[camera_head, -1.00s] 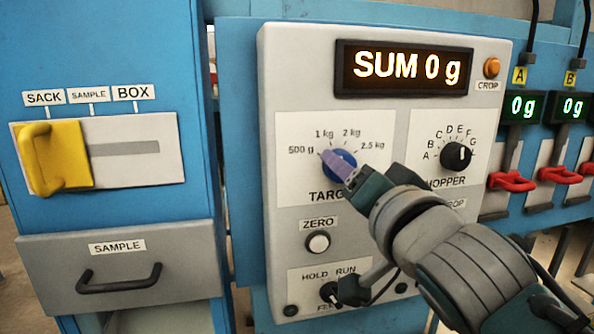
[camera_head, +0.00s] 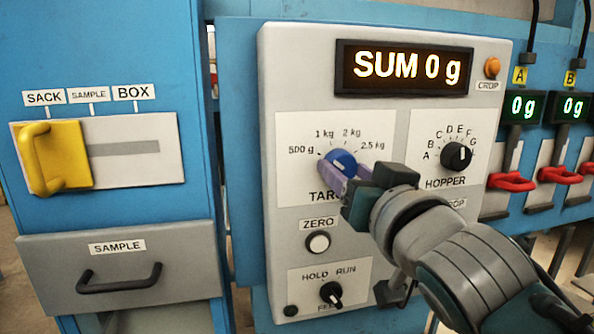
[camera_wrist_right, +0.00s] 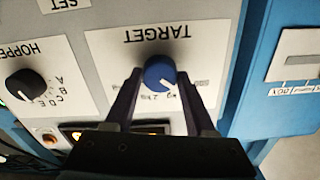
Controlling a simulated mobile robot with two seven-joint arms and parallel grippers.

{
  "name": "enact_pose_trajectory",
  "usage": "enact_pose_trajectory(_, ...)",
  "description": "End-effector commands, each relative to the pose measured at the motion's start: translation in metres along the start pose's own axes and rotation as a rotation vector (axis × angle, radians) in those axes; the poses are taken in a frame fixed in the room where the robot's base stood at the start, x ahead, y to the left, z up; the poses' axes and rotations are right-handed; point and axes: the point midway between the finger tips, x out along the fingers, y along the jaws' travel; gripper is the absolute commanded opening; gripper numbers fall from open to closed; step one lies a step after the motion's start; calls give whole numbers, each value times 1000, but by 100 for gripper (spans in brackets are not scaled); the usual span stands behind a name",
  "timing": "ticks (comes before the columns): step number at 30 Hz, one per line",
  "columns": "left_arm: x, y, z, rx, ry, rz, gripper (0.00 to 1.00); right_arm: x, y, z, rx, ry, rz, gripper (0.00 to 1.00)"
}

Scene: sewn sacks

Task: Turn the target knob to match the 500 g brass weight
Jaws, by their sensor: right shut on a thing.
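The blue target knob (camera_head: 342,158) is on the scale panel, under an arc of labels from 500 g to 2.5 kg. It also shows in the wrist view (camera_wrist_right: 158,73), where its white mark points down and right in the upside-down picture. My right gripper (camera_head: 342,178) is shut on this knob, with one finger on each side in the wrist view (camera_wrist_right: 159,78). The exact label the mark meets is hard to tell. The display (camera_head: 404,66) reads SUM 0 g. No brass weight is in view. My left gripper is not in view.
The black hopper knob (camera_head: 456,155) is to the right. The zero button (camera_head: 318,242) and hold/run knob (camera_head: 331,293) are below. A yellow handle (camera_head: 45,158) and a sample drawer (camera_head: 120,275) are at left. Red levers (camera_head: 511,181) are at far right.

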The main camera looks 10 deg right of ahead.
Motion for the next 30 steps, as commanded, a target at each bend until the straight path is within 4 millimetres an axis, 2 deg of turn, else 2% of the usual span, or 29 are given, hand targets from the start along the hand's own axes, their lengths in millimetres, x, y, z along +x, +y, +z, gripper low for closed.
enact_pose_trajectory(11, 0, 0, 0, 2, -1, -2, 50, 0, 0, -1, -165, 2, -1, 0)
enact_pose_trajectory(27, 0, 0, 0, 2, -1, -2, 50, 0, 0, -1, -190, 2, -1, 0)
enact_pose_trajectory(28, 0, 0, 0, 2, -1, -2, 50, 0, 0, -1, -190, 2, -1, 58)
enact_pose_trajectory(30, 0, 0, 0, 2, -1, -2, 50, 0, 0, -1, -190, 2, -1, 66)
